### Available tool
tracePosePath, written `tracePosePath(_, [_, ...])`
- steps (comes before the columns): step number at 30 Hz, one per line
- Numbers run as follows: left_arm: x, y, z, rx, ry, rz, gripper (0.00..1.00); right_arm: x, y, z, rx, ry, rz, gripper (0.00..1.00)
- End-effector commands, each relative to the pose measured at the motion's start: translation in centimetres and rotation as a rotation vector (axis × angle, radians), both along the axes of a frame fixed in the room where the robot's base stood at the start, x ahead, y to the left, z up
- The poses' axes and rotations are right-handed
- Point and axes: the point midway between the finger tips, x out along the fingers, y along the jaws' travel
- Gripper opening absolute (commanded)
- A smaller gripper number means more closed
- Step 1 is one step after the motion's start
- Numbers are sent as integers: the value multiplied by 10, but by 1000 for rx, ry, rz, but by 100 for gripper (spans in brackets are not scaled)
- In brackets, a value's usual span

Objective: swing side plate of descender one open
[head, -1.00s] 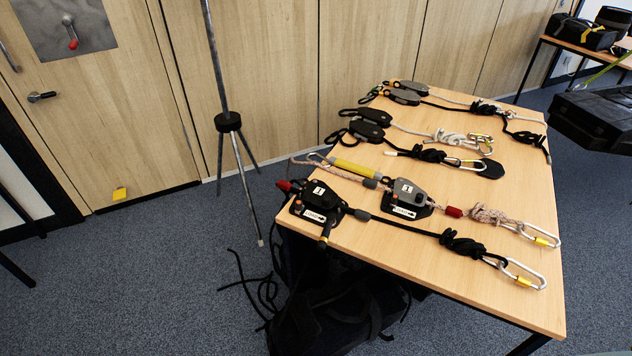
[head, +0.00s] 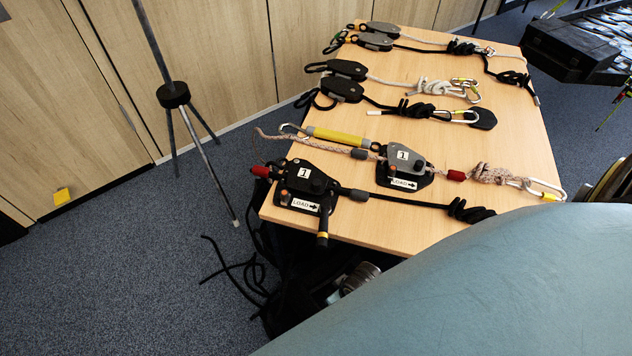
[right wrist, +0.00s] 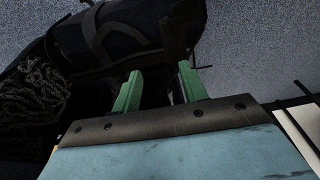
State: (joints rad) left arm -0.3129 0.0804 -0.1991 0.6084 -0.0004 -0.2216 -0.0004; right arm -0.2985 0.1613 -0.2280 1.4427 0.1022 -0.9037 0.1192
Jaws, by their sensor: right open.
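The black descender marked 1 (head: 303,188) lies at the front left of the table in the head view, with a LOAD label, a red tip at its left and a black handle pointing toward the front edge. Its side plate looks closed. In the head view my blue-grey arm covers the table's front right corner. My left gripper is not in view.
The wooden table (head: 470,150) carries more devices, ropes and carabiners in rows behind. A tripod pole (head: 173,95) stands left of it. A dark bag (right wrist: 110,40) and loose black rope (head: 240,270) lie on the floor by the table. A black case (head: 570,50) is at the upper right.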

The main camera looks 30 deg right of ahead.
Motion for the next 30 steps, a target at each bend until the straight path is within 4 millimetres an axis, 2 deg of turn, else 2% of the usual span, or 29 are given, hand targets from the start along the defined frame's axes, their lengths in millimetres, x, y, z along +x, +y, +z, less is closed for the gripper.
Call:
tracePosePath(1, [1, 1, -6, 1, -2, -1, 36, 17, 6, 22, 15, -21, -1, 43])
tracePosePath(3, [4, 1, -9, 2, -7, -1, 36, 31, 13, 51, 31, -33, 0, 43])
tracePosePath(10, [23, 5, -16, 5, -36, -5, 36, 51, 30, 130, 74, -58, 9, 43])
tracePosePath(15, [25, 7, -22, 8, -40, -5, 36, 67, 44, 183, 113, -62, 20, 43])
tracePosePath(23, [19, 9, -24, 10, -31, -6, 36, 107, 50, 210, 142, 6, -29, 43])
tracePosePath(26, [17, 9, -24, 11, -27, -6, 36, 131, 43, 219, 133, 46, -85, 43])
tracePosePath(30, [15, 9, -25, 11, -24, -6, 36, 170, 16, 240, 94, 112, -224, 43])
